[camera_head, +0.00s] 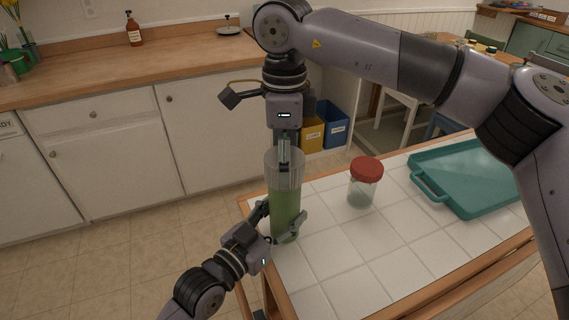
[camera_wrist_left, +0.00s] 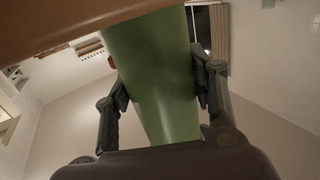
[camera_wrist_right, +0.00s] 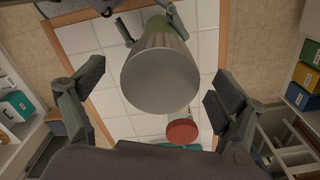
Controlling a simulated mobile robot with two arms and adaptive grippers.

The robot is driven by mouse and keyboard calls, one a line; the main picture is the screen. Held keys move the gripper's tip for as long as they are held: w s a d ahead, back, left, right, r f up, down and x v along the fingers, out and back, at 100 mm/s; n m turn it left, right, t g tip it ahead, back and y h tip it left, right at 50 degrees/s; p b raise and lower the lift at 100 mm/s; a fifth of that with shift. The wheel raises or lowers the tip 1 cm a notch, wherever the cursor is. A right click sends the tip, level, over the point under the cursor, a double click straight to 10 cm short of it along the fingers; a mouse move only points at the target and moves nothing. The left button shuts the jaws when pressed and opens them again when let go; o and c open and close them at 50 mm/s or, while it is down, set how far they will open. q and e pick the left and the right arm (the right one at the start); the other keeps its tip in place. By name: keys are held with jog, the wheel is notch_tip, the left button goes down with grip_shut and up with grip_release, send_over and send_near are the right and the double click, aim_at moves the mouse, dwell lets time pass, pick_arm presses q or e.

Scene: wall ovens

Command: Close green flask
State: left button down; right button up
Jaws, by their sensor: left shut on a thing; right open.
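The green flask (camera_head: 283,209) stands upright at the left edge of the tiled table, with a grey, ribbed cap (camera_head: 287,173) on top. Whether the cap is fully tight I cannot tell. My left gripper (camera_head: 281,222) is shut on the flask's lower body; its fingers flank the green wall in the left wrist view (camera_wrist_left: 160,92). My right gripper (camera_head: 285,150) points straight down over the flask, open. In the right wrist view the round cap top (camera_wrist_right: 160,78) lies between the spread fingers, with gaps on both sides.
A jar with a red lid (camera_head: 366,170) stands right of the flask. A teal tray (camera_head: 470,172) lies farther right. Behind are a wooden counter (camera_head: 150,62) with a brown bottle (camera_head: 134,32), and yellow (camera_head: 312,134) and blue (camera_head: 334,126) bins on the floor. The table's front tiles are clear.

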notch_tip(320, 180, up, 10)
jog(key=shift+r, duration=0.15)
pick_arm(q)
jog(key=c, duration=0.6)
grip_release()
jog(key=v, duration=1.2)
